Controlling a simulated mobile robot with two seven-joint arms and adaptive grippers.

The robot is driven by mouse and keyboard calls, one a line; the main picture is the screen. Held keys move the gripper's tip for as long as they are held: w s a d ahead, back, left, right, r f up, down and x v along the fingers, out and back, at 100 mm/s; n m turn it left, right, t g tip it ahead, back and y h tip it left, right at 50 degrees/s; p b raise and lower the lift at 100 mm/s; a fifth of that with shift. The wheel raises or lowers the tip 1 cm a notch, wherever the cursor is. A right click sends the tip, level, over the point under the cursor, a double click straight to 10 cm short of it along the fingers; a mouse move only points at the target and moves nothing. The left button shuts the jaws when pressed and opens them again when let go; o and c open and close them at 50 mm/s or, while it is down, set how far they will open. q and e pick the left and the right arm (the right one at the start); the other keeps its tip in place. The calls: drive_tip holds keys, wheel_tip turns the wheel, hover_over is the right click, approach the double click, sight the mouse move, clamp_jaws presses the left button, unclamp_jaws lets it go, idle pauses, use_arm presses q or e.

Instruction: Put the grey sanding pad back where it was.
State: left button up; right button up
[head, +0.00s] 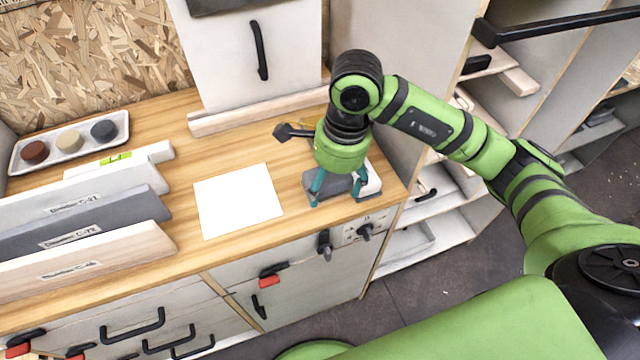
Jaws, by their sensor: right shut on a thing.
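My right gripper (338,194) points down at the right end of the wooden worktop. Its two teal fingers are closed on the grey sanding pad (338,184), a flat dark grey block that shows between them. The gripper's green body hides part of the pad. A pale piece (373,184) shows just right of the right finger; I cannot tell whether it belongs to the pad. Whether the pad touches the worktop is hard to tell. My left gripper is out of view.
A white sheet (238,200) lies left of the gripper. A tray (122,142) with brown, beige and dark grey round pieces stands at the far left. A cabinet wall stands behind; shelves (430,215) are right.

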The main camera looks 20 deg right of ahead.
drive_tip(key=shift+w+a+f, duration=0.7)
drive_tip(key=shift+w, duration=0.25)
drive_tip(key=shift+w+a+f+p, duration=0.1)
drive_tip(key=shift+w+f+p, duration=0.1)
drive_tip(key=shift+p, duration=0.1)
wheel_tip(320, 180, down, 3)
drive_tip(key=shift+s+f+p, duration=0.1)
drive_tip(key=shift+p, duration=0.65)
drive_tip(key=shift+f, duration=0.4)
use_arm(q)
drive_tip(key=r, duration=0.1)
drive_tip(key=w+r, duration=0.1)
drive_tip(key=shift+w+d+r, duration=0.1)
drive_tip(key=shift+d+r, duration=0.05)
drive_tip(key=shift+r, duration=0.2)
use_arm(e)
drive_tip(key=shift+f, duration=0.15)
drive_tip(key=o, duration=1.1)
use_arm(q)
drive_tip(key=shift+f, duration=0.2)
